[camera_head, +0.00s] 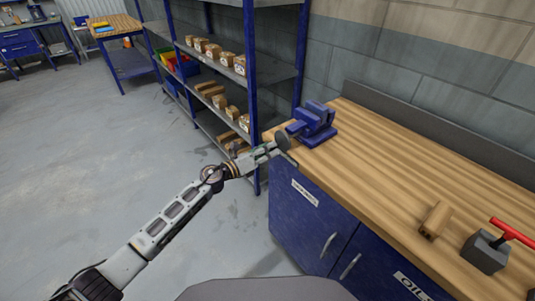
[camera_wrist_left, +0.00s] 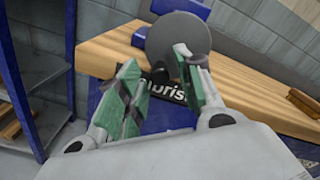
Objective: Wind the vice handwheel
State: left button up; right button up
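The blue vice (camera_head: 313,125) stands on the near left corner of the wooden workbench (camera_head: 375,160). Its grey, round handwheel (camera_head: 282,141) faces my left arm. My left gripper (camera_head: 273,151) is at the handwheel, by the bench's edge. In the left wrist view the handwheel (camera_wrist_left: 172,38) is a grey disc beyond the green-padded fingers (camera_wrist_left: 158,85). The fingers are apart, with a visible gap between them. The right-hand finger overlaps the disc's lower edge; I cannot tell whether it touches. The disc hides most of the vice there. My right gripper is not in view.
Blue cabinet doors (camera_head: 310,220) are below. A blue shelf rack (camera_head: 250,80) with boxes stands behind left. The floor (camera_head: 90,150) at left is clear.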

pick_arm(q)
jog(key=shift+m+b, duration=0.7)
jog(key=shift+m, duration=0.4)
grip_shut()
jog(key=n+p, duration=0.3)
jog(key=shift+s+d+f, duration=0.15)
jog(key=shift+s+d, duration=0.15)
jog(key=shift+s, duration=0.05)
jog(key=shift+n, duration=0.3)
